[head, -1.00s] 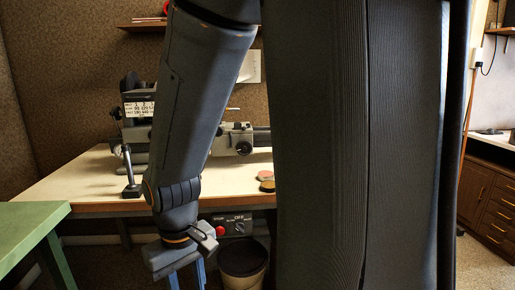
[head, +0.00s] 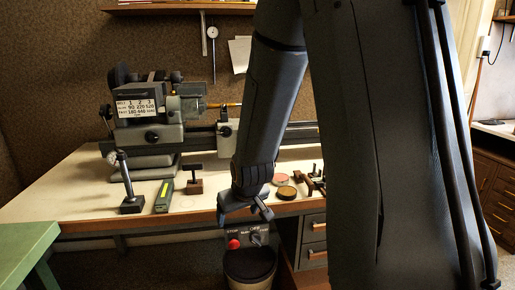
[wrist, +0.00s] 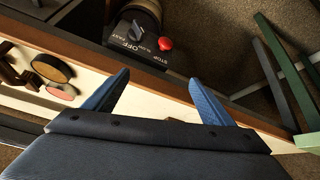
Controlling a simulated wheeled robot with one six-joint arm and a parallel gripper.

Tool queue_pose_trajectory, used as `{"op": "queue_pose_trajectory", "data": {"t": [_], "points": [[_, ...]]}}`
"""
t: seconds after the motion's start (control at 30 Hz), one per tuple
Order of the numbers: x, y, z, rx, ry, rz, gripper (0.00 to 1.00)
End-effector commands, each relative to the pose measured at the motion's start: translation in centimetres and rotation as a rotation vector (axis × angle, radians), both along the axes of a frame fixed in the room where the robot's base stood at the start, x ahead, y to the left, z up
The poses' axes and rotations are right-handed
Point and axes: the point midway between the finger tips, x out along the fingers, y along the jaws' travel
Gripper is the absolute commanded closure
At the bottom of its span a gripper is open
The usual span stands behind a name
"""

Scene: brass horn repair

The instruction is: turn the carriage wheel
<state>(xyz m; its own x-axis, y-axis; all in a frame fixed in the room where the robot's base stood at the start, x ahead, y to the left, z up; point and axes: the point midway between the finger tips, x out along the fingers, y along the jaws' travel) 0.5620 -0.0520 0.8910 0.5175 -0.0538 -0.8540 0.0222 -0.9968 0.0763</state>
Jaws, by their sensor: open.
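The lathe stands along the back of the bench, with its grey headstock (head: 148,130) on the left. A small round wheel (head: 226,131) shows on the front of the grey carriage on the lathe bed, just left of my arm; it looks like the carriage wheel. My gripper (head: 250,207) is near the bench's front edge, lower in the picture than the wheel and apart from it. In the wrist view its two blue fingers (wrist: 157,95) are spread with nothing between them. The wheel is not seen in the wrist view. My arm hides part of the lathe bed.
A switch box with a red stop button (head: 234,244) sits below the bench edge, above a bin (head: 250,265). On the bench (head: 75,205) are a black-based stand (head: 131,203), a green box (head: 164,196) and round tins (head: 287,192). A green table (head: 25,245) stands at left.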

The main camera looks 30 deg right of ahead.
Motion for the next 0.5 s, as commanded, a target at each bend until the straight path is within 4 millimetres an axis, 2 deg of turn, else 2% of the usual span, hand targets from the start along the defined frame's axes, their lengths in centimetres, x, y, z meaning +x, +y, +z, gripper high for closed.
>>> {"op": "queue_pose_trajectory", "data": {"t": [0.03,0.1,0.2,0.33,0.4,0.5], "points": [[2.6,-1.4,0.2,-0.02,-0.075,0.002,0.23],[6.1,-3.3,0.7,-0.06,-0.194,0.007,0.23],[10.6,-6.1,1.7,-0.126,-0.362,0.012,0.23],[14.8,-9.8,3.3,-0.23,-0.572,0.012,0.23],[16.3,-11.6,4.2,-0.287,-0.674,0.01,0.23],[17.5,-13.6,5.3,-0.36,-0.791,0.005,0.23]]}}
